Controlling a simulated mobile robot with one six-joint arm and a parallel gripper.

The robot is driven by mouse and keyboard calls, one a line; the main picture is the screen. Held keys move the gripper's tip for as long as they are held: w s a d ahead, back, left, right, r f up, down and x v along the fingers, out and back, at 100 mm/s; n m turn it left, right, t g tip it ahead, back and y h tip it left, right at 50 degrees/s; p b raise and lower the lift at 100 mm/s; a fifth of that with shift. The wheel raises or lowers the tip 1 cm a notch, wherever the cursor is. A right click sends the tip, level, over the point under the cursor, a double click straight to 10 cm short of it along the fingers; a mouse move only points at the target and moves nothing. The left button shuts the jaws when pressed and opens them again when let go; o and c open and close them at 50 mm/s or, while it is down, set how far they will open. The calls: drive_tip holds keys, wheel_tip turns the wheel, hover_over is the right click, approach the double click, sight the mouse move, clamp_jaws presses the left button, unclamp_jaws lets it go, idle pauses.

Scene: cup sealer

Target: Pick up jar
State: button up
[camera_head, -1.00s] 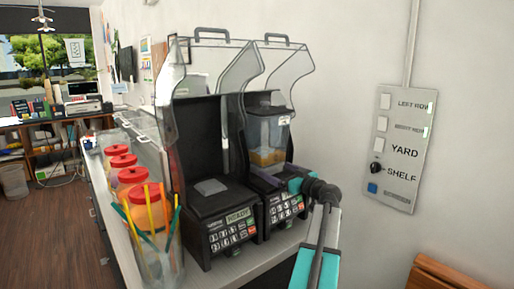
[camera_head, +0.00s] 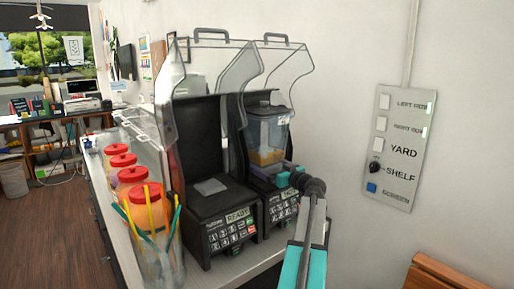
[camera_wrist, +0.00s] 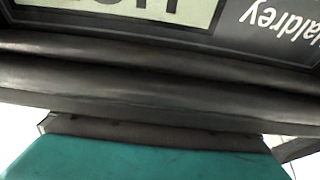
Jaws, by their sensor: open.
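A clear jar (camera_head: 268,134) with yellow-orange contents low in it stands upright inside the right-hand black machine (camera_head: 284,212), under a raised clear cover. My gripper (camera_head: 284,179), with teal fingers, is at the front of that machine, by the lower part of the jar. It is open, and I see nothing held in it. Whether a finger touches the jar cannot be told. The wrist view shows a teal part of my gripper (camera_wrist: 140,158) close below the machine's dark front edge and display (camera_wrist: 150,8); the jar does not show there.
A second black machine (camera_head: 228,222) with an empty bay and a "READY" display stands to the left. Red-lidded jars (camera_head: 138,195) and a clear container of coloured straws (camera_head: 158,250) line the counter (camera_head: 112,215) on the left. A labelled switch panel (camera_head: 400,150) is on the right wall.

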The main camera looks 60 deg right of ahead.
drive_tip(key=shift+x, duration=1.25)
drive_tip(key=shift+c, duration=0.3)
drive_tip(key=c, duration=1.8)
drive_tip(key=shift+r, duration=0.1)
